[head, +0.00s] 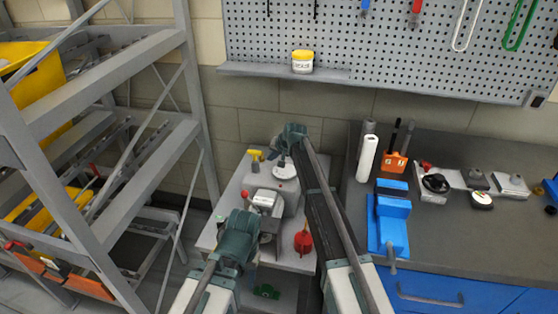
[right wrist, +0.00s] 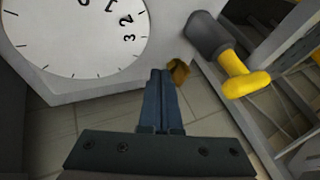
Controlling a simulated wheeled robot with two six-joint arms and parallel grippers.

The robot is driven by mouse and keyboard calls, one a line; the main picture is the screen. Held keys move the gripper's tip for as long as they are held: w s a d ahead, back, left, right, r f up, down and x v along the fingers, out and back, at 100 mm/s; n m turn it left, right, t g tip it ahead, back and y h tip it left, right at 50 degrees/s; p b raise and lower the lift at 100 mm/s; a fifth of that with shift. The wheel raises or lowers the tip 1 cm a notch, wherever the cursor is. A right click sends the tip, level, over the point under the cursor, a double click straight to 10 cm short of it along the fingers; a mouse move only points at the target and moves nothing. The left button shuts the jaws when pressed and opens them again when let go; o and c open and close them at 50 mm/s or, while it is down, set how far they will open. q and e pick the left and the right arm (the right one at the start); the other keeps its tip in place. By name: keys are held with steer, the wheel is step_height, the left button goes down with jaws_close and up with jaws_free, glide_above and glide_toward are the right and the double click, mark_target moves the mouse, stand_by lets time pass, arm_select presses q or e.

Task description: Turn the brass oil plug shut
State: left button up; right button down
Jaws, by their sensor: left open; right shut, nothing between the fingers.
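The brass oil plug (right wrist: 180,72) shows in the right wrist view as a small brown-gold piece at the lower edge of the grey machine body. My right gripper (right wrist: 160,76) is shut and empty, its fingertips just left of the plug; I cannot tell if they touch it. In the head view my right gripper (head: 283,152) is at the far side of the grey machine (head: 291,203), and the plug cannot be made out there. My left gripper (head: 252,217) is open at the machine's near left side; its fingertips are hard to see.
A yellow T-handle (right wrist: 236,76) sticks out right of the plug, and a white dial (right wrist: 75,35) is at left. A red-knobbed lever (head: 245,194) and a red can (head: 303,241) are by the machine. A grey rack (head: 100,215) stands left, a blue vise (head: 390,218) right.

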steer(key=shift+w+a+r, duration=0.1)
steer(key=shift+w+a, duration=0.1)
steer(key=shift+a, duration=0.3)
steer(key=shift+w+a, duration=0.15)
steer(key=shift+a, duration=0.3)
steer(key=shift+s+a, duration=0.3)
steer(key=shift+a, duration=0.15)
steer(key=shift+w+d, duration=0.1)
steer(key=shift+w+d, duration=0.45)
steer(key=shift+d, duration=0.1)
steer(key=shift+s, duration=0.1)
